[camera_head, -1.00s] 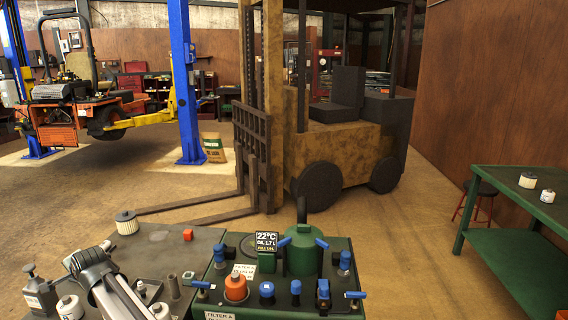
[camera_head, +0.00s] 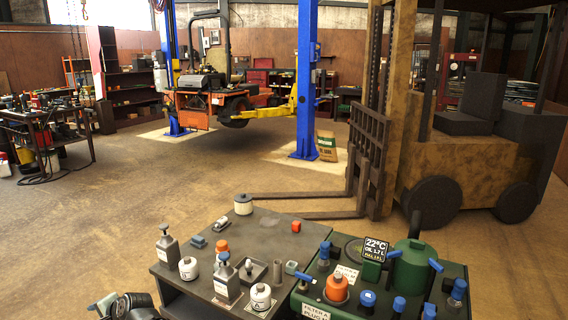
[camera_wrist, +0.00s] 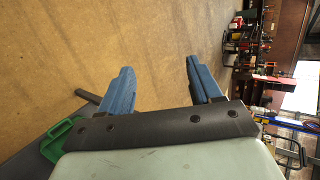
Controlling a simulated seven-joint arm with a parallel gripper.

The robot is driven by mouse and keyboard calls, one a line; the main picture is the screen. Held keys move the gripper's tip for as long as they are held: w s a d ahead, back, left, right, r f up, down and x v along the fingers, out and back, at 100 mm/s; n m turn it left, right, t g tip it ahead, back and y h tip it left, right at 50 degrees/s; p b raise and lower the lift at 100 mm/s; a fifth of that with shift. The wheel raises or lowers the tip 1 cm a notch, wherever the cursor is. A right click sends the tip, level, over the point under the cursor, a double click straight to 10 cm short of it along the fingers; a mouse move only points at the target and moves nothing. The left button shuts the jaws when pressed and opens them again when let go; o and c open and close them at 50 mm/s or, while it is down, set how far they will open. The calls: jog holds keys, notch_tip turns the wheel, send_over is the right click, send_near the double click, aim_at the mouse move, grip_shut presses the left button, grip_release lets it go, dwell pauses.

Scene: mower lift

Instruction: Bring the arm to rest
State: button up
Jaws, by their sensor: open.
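My gripper (camera_wrist: 162,80) shows in the wrist view with its two blue fingers wide apart and nothing between them. Bare brown floor lies beyond the fingertips. In the head view, only a small part of my arm shows at the bottom left edge, left of the grey bench (camera_head: 215,240) and clear of its top. The fingers cannot be made out there.
The bench carries several bottles, a white filter (camera_head: 243,204) and a small red block (camera_head: 296,226). A green oil station (camera_head: 345,283) adjoins it at right. A forklift (camera_head: 450,160) stands behind. A cluttered workbench (camera_head: 45,135) is far left. Open floor lies between.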

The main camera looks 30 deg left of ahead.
jog(key=w+d+f+h, duration=0.2)
jog(key=w+d+f, duration=0.4)
jog(key=d+f, duration=0.35)
jog(key=w+d+f+h, duration=0.1)
jog(key=w+d+f, duration=0.5)
jog(key=d+f, duration=0.3)
jog(key=w+d+f+n+h, duration=0.1)
jog(key=w+d+f+h, duration=0.1)
jog(key=d+f, duration=0.8)
jog(key=w+d+f+n+h, duration=0.15)
jog(key=d+f, duration=0.55)
jog(key=d, duration=0.7)
jog(key=s+d+f+m+g+h, duration=0.15)
jog(key=d+f, duration=0.25)
jog(key=d, duration=1)
jog(key=s+d+f+g+h, duration=0.15)
jog(key=d+f, duration=0.25)
jog(key=d, duration=1)
jog(key=s+d+g, duration=0.1)
jog(key=s+d, duration=0.5)
jog(key=d, duration=0.4)
jog(key=s+d+m+g+h, duration=0.1)
jog(key=s+d, duration=0.5)
jog(key=d, duration=0.4)
jog(key=shift+s+d, duration=0.3)
jog(key=shift+s, duration=0.1)
jog(key=shift+h, duration=0.25)
